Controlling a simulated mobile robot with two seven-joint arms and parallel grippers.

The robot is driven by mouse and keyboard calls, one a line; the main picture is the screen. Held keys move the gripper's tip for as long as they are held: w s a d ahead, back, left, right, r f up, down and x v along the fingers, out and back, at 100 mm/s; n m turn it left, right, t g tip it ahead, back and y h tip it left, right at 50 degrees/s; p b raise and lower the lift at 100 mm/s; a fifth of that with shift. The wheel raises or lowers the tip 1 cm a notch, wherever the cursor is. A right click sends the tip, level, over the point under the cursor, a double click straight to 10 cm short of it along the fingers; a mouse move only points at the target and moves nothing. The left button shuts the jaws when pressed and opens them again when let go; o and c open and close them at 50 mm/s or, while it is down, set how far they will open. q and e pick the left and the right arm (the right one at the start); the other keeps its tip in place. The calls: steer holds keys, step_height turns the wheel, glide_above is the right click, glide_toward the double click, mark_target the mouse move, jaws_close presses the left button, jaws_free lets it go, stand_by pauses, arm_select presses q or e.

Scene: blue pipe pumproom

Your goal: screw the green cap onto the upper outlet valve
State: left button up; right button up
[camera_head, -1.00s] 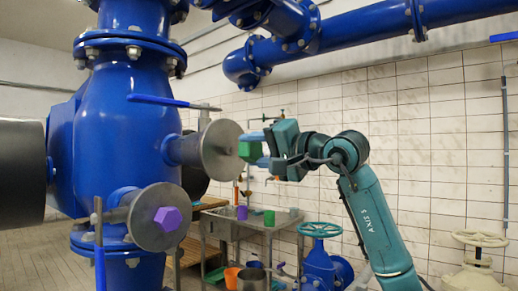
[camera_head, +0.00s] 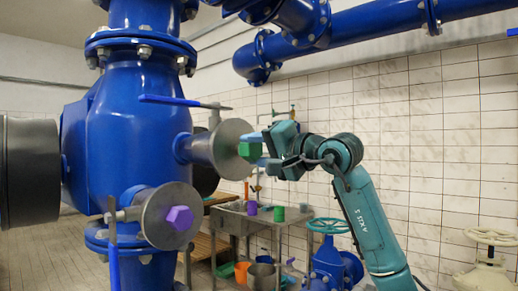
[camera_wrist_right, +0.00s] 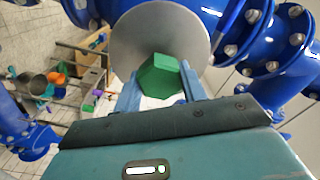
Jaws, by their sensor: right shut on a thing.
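The upper outlet valve (camera_head: 226,150) is a grey round disc on a short stub at the right side of the big blue pipe body. My right gripper (camera_head: 258,150) is shut on the green cap (camera_head: 250,150), a hexagonal piece, right in front of the disc. In the right wrist view, the green cap (camera_wrist_right: 163,77) sits between the two blue fingers, against or very near the disc face (camera_wrist_right: 130,45); I cannot tell whether they touch. A purple cap (camera_head: 180,218) sits on the lower outlet disc (camera_head: 160,225). My left gripper is not in view.
A blue lever (camera_head: 165,100) lies above the upper outlet, and another (camera_head: 112,255) hangs beside the lower one. A metal table (camera_head: 240,222) holding purple and green cups stands behind. A valve with a teal handwheel (camera_head: 328,226) is below my right arm.

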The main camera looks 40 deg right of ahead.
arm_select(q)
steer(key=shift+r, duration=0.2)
arm_select(e)
steer(key=shift+w, duration=0.6)
arm_select(q)
steer(key=shift+p, duration=0.3)
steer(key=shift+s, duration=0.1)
arm_select(e)
steer(key=shift+r, duration=0.15)
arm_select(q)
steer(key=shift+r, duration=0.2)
arm_select(e)
steer(key=shift+r, duration=0.1)
steer(key=m, duration=0.5)
steer(key=shift+w+p, duration=0.1)
steer(key=shift+p, duration=0.2)
steer(key=m, duration=0.2)
steer(key=shift+m, duration=0.4)
steer(key=m, duration=0.6)
steer(key=shift+w+m, duration=0.1)
steer(key=shift+m, duration=0.3)
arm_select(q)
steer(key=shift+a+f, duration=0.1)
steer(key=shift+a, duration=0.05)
